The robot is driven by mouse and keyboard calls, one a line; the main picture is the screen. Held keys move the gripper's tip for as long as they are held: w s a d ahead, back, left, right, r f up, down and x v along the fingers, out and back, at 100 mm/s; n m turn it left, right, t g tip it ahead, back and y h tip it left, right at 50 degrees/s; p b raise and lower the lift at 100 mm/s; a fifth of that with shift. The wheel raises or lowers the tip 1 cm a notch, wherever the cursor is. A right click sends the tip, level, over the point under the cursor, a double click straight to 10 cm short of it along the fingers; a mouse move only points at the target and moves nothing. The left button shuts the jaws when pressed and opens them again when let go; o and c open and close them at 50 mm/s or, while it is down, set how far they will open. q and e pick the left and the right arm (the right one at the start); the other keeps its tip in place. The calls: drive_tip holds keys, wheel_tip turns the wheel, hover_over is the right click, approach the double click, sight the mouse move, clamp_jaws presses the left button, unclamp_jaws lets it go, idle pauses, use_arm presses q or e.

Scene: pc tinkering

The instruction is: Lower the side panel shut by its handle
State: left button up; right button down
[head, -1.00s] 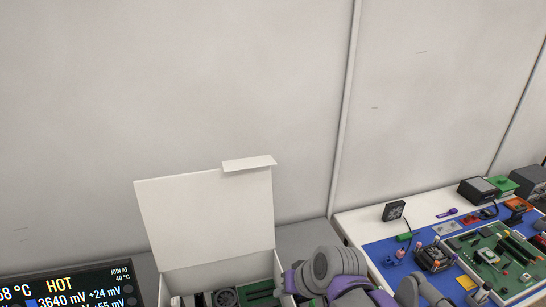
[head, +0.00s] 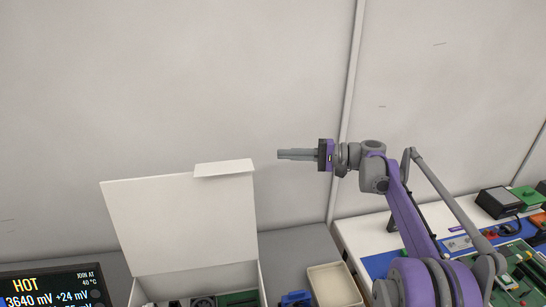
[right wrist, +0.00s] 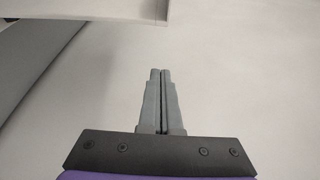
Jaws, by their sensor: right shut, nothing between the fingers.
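The white side panel (head: 180,222) stands raised, tilted back a little, at the rear of the white case (head: 264,290) in the head view. Its handle (head: 224,168) is a flat white tab at the panel's top right edge. My right gripper (head: 281,154) is shut and empty. It points left, to the right of the handle and slightly above it, with a clear gap between. In the right wrist view the shut fingers (right wrist: 161,72) show against the pale wall, and a pale panel edge (right wrist: 140,8) lies at the top. My left gripper is not in view.
A display (head: 52,288) reading HOT stands at the lower left. A beige tray (head: 334,285) and a blue part (head: 295,299) lie right of the case. A blue mat with electronics and a dark box (head: 497,202) are at the right. The wall is close behind.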

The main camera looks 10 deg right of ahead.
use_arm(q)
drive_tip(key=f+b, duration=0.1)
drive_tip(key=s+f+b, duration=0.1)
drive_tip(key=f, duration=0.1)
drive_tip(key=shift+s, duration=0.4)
use_arm(e)
drive_tip(key=s+a, duration=0.1)
drive_tip(key=a, duration=0.8)
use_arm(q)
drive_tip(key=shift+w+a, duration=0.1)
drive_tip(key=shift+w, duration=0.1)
use_arm(e)
drive_tip(key=shift+a+r, duration=0.1)
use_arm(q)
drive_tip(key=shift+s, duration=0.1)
use_arm(e)
drive_tip(key=shift+s, duration=0.15)
